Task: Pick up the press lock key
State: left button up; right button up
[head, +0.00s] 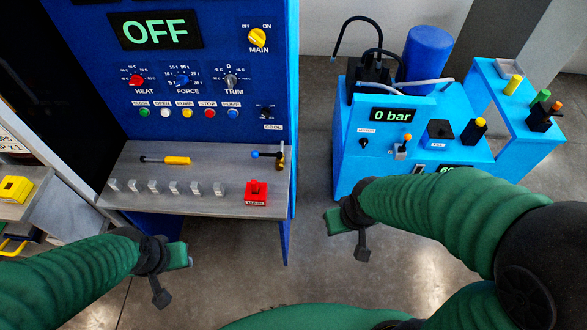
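No thing in the head view is plainly marked as the press lock key. A red block with a red knob or key on top (256,190) stands at the right front of the press's grey shelf (215,199). Its small front label is hard to read, and I cannot tell whether it holds the key. My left gripper (169,275) is open and empty, in front of and below the shelf at its left. My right gripper (348,238) is open and empty, to the right of the red block and apart from it.
The blue press panel (205,60) shows OFF. The shelf carries a yellow-handled tool (166,160), a blue-tipped tool (266,154) and several grey switches (154,187). A light-blue pump bench (410,150) reads 0 bar at right. Bare floor (240,265) lies between my arms.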

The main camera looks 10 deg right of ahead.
aim_at(254, 187)
jog(key=u, duration=1.5)
jog(key=z, duration=1.55)
jog(key=i+j, duration=0.2)
jog(key=j, duration=0.15)
jog(key=i+j, duration=0.25)
